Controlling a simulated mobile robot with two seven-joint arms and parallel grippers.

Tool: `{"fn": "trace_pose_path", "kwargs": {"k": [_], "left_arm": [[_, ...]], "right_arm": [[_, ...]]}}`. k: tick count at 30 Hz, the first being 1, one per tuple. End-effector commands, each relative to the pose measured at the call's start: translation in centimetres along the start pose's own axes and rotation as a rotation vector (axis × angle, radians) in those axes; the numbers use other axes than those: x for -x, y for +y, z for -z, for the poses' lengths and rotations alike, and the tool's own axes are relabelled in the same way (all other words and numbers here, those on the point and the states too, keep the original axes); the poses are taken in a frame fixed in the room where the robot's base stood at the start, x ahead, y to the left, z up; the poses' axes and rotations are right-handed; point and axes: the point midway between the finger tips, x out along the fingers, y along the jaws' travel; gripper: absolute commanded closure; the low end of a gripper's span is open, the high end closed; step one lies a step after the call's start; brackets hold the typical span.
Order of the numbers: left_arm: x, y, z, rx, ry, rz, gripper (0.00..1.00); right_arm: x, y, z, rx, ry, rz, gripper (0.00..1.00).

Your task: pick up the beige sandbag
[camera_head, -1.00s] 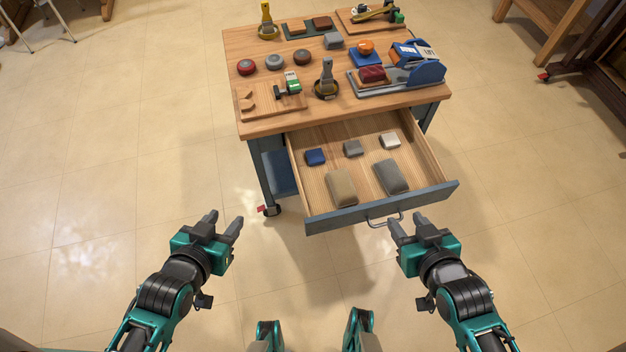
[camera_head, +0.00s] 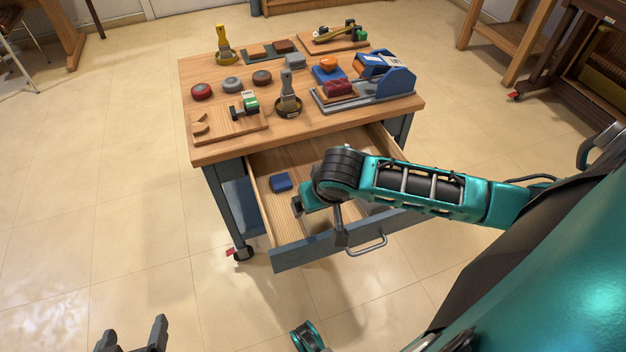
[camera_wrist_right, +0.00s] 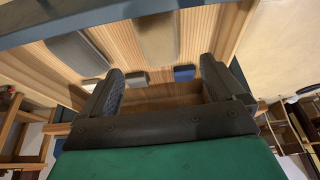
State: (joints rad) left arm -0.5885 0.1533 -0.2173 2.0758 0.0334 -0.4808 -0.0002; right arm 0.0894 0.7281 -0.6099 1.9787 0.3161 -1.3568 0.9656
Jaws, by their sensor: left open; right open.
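The beige sandbag (camera_wrist_right: 158,38) lies in the open drawer (camera_head: 290,256). It shows in the right wrist view, beyond the fingertips and between their lines; in the head view my right arm hides it. My right gripper (camera_wrist_right: 162,84) is open and empty over the drawer, with a finger on each side of the picture. In the head view its hand is mostly hidden behind my own arm. My left gripper (camera_head: 134,336) is open and empty at the bottom left, over the floor, away from the drawer.
A small blue bag (camera_head: 281,182) and other small bags lie farther back in the drawer. The tabletop (camera_head: 240,149) above holds tools, pucks and blocks. The drawer handle (camera_head: 368,246) sticks out in front.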

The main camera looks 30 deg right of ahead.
Motion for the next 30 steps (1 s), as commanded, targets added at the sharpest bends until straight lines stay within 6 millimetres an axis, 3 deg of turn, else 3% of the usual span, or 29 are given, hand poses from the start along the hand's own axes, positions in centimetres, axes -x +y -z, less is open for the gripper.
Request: {"fn": "trace_pose_path", "kwargs": {"k": [1,4,12,21,30], "left_arm": [[-0.6,-0.1,-0.7,-0.001,0.001,0.0,0.18],[-1.0,-0.1,-1.4,-0.003,0.0,0.001,0.18],[-1.5,-0.1,-2.3,-0.002,-0.006,-0.001,0.18],[-2.5,0.6,-3.4,0.013,-0.015,-0.017,0.18],[-2.4,1.1,-2.5,0.017,-0.001,-0.027,0.18]], "right_arm": [[-1.5,0.0,-0.1,0.0,0.0,0.0,0.04],[-3.2,0.0,-0.1,-0.001,0.0,0.0,0.04],[-5.4,-0.1,0.0,0.001,0.001,0.003,0.04],[-9.6,0.2,0.3,0.002,0.001,0.002,0.04],[-9.9,0.2,0.4,0.002,0.001,0.003,0.04]]}}
